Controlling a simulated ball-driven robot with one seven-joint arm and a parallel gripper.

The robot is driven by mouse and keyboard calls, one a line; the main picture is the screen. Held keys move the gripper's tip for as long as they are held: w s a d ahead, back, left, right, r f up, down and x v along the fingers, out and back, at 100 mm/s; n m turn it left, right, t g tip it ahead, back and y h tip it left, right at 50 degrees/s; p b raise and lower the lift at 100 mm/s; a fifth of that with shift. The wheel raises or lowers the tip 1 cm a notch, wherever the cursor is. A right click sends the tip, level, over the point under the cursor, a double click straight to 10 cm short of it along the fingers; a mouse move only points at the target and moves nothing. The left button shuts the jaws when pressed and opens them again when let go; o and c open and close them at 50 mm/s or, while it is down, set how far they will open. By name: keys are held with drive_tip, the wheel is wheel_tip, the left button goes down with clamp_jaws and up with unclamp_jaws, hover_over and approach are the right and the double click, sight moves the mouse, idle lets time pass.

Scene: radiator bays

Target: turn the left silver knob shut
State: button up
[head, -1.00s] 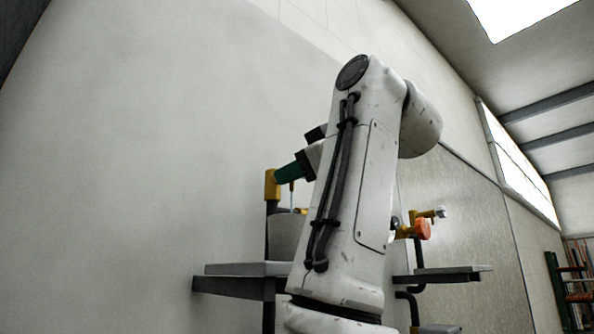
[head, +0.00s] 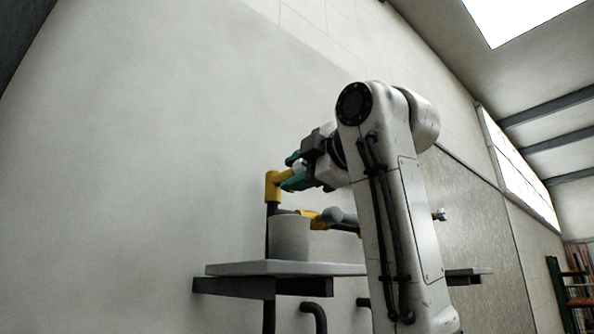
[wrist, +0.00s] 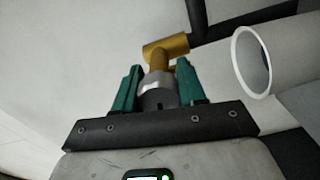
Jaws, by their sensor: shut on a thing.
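The left silver knob (wrist: 157,90) sits on the end of a yellow valve (wrist: 166,48) in the wrist view. My gripper (wrist: 159,72) has its two teal fingers on either side of the knob, shut on it. In the head view my gripper (head: 291,172) reaches in from the right at the upper part of the yellow valve (head: 272,186). A pale bit of the knob (head: 298,165) shows between the fingers. The knob's exact turn cannot be told.
A white cylinder (head: 289,238) stands on a grey shelf (head: 235,268) below; its open end (wrist: 240,62) shows right of the gripper. A grey-ended yellow fitting (head: 338,215) lies behind it. Another silver knob (head: 441,214) is right of my arm. Left wall space is clear.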

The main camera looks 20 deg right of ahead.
drive_tip(key=shift+a+f+n, duration=0.1)
drive_tip(key=shift+n, duration=0.9)
drive_tip(key=o, duration=1)
drive_tip(key=shift+s+a, duration=0.1)
drive_tip(key=shift+s+d, duration=0.2)
drive_tip(key=shift+s, duration=0.1)
drive_tip(key=b+v, duration=0.3)
drive_tip(key=v, duration=0.7)
drive_tip(key=shift+b, duration=0.4)
